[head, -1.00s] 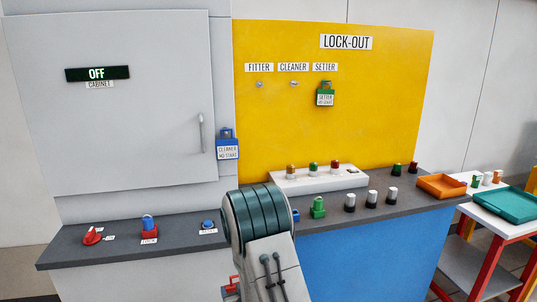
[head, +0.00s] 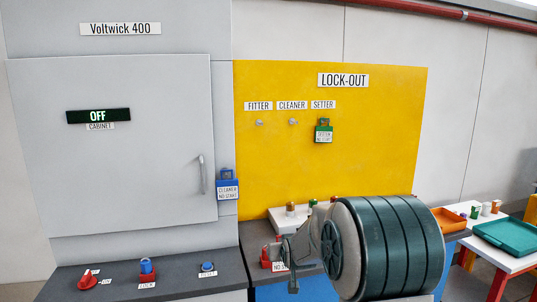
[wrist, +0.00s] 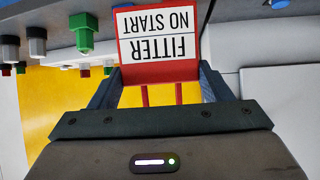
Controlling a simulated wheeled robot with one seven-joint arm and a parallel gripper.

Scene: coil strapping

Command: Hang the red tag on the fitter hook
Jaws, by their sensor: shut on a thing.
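The red tag (wrist: 160,72), lettered "FITTER NO START", is between the fingers of my gripper (wrist: 157,85), which is shut on it. The fitter hook (head: 259,123) is a small bare peg under the "FITTER" label on the yellow lock-out board (head: 380,140). The tag is well below the hook and apart from it.
The cleaner hook (head: 293,122) is bare. A green setter tag (head: 323,133) hangs on the setter hook. A blue cleaner tag (head: 227,188) hangs beside the grey cabinet (head: 130,180). The board's face around the fitter hook is clear.

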